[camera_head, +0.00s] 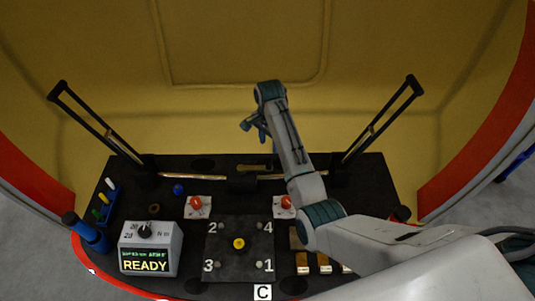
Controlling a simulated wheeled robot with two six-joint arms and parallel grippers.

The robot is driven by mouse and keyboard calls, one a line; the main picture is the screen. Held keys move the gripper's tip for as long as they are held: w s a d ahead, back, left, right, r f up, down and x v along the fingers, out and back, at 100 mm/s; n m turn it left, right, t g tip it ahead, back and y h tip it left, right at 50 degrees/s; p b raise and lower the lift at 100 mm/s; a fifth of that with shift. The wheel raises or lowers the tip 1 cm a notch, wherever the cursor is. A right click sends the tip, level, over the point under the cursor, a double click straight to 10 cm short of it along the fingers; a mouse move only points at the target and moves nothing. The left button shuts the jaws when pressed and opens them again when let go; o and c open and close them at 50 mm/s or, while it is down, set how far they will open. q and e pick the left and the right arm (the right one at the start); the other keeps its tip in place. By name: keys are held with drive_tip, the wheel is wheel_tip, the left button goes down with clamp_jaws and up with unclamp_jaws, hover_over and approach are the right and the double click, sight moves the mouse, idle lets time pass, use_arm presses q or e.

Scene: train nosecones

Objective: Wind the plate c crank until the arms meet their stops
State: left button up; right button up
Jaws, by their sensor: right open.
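A white label "C" (263,292) is at the front edge of the black bench. Behind it is a dark square plate (222,250) with corners numbered 1 to 4 and a yellow knob (239,244) at its middle. A black arm (85,115) stands at the back left and another black arm (385,120) at the back right, both tilted outward. Brass rods run from their bases to a dark centre block (242,183). I cannot make out the crank clearly. My right gripper (250,127) is open above the back of the bench, small in view. My left gripper is not in view.
A grey box (150,245) reading "READY" stands front left. Two red knobs on white pads (199,207) (286,205) sit behind the plate. A blue holder (88,232) is at the left edge. My right arm covers the right side; a yellow wall (180,120) curves behind.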

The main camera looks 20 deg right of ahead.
sight(269, 156)
drive_tip(key=f, duration=0.3)
drive_tip(key=shift+s+p, duration=0.3)
drive_tip(key=shift+s, duration=0.05)
drive_tip(key=shift+w+f, duration=0.2)
drive_tip(key=shift+f, duration=0.8)
wheel_tip(269, 156, down, 4)
drive_tip(key=shift+w+r+p, duration=0.1)
drive_tip(key=shift+w+p, duration=0.05)
drive_tip(key=shift+p, duration=0.25)
drive_tip(key=shift+c, duration=0.6)
drive_tip(key=c, duration=0.7)
clamp_jaws()
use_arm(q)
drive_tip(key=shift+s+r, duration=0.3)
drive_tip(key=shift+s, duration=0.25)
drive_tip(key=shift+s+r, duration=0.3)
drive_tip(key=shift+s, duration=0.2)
use_arm(e)
drive_tip(key=shift+f, duration=0.2)
